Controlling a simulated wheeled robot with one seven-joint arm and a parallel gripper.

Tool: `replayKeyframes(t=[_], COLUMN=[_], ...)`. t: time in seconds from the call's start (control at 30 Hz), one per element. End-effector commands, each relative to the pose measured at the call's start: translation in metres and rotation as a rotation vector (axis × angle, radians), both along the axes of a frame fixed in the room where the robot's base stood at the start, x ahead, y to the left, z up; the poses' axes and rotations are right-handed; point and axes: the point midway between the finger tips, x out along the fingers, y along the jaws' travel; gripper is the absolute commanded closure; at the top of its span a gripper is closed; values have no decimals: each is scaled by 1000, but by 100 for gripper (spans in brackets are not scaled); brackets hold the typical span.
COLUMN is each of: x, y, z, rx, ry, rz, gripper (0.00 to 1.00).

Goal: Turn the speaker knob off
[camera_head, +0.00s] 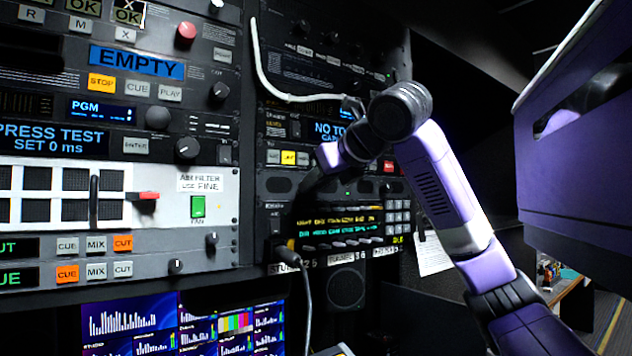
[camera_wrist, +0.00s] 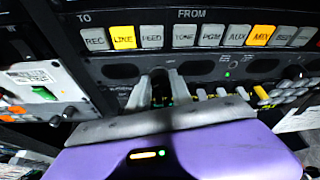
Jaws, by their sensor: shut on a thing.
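My gripper (camera_wrist: 162,86) reaches to the dark panel strip below a row of lit buttons in the wrist view. Its two pale fingers are shut on a small dark knob (camera_wrist: 160,80), mostly hidden between them. I cannot read a label on this knob or tell which way it points. In the head view my purple arm comes from the lower right and ends at the right-hand rack, where the fingers are dark and hard to make out.
The button row (camera_wrist: 195,37) lies just above my fingers. To their right are several small levers and the keypad (camera_head: 398,217). A cable (camera_head: 306,300) hangs below the rack and a white cable (camera_head: 275,85) runs above.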

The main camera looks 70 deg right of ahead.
Motion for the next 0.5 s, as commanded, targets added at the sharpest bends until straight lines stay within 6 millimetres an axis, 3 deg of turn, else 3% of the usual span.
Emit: replayKeyframes(t=[0.4,0.43,0.5], x=[0,0,0], y=[0,0,0], z=[-4,-4,-3], rx=[-2,-2,-2], ry=[12,12,11], rz=[1,1,1], gripper=[100,70,56])
